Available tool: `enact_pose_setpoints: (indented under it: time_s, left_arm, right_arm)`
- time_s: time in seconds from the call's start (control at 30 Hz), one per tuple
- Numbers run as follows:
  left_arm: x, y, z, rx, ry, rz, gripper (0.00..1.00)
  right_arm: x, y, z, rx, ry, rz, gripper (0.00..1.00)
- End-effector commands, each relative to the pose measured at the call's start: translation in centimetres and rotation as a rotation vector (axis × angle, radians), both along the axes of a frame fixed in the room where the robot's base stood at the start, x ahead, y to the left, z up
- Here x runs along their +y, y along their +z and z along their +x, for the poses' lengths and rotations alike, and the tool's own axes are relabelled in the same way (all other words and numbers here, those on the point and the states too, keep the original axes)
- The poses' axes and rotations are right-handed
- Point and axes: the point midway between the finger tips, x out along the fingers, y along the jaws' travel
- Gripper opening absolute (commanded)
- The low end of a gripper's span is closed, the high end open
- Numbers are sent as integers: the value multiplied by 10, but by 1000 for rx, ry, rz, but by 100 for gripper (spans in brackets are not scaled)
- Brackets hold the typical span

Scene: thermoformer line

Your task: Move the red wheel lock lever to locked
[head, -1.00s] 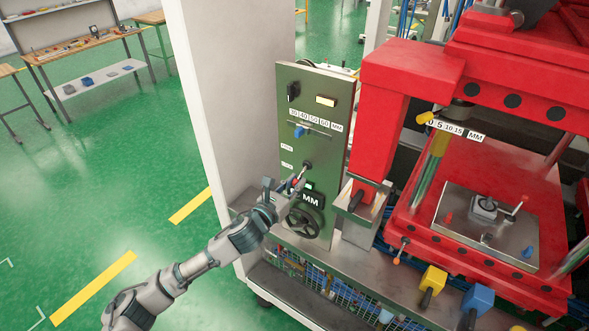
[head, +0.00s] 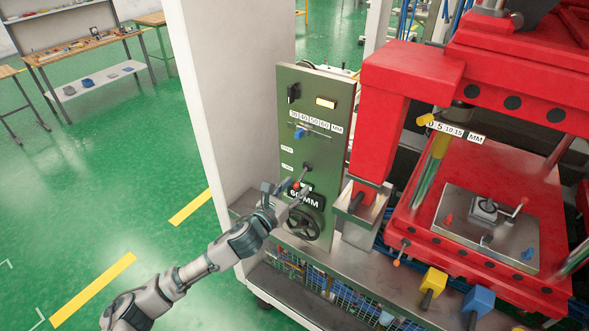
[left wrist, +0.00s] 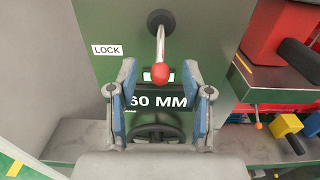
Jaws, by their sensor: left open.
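The red wheel lock lever (left wrist: 161,72) shows in the left wrist view as a red knob on a metal rod. The rod hangs from a dark pivot on the green panel, and the knob points down and out. A white LOCK label (left wrist: 107,50) is left of the rod. My left gripper (left wrist: 162,82) is open, with its blue-padded fingers on either side of the knob; I cannot tell whether they touch it. In the head view the lever knob (head: 296,185) is small beside my left gripper (head: 288,193). My right gripper is in neither view.
The green panel (head: 316,95) carries a black handwheel (head: 302,224) and a 60 MM display (left wrist: 158,101) below the lever. A blue pointer (head: 300,133) sits higher up. A red press (head: 400,75) stands to the right, and a pale cabinet wall (head: 235,90) to the left.

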Motion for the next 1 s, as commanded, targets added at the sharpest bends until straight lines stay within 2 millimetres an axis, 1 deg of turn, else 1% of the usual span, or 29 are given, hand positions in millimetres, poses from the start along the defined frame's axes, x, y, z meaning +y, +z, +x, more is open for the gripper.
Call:
enact_pose_setpoints:
  time_s: [0.1, 0.5, 0.63, 0.9, 1.0]
  left_arm:
    - [9, 2, -11, 2, 1, 1, 50]
    - [34, 3, -45, -1, 1, 1, 50]
    - [37, 2, -50, 1, 0, 0, 50]
    - [37, 2, -51, 1, 0, -1, 50]
    - [40, 1, -53, 1, 1, 1, 50]
  right_arm:
    - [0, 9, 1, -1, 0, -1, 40]
    - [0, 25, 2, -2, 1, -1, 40]
    - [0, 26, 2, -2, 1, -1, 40]
    - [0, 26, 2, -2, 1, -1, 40]
    - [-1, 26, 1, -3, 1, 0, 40]
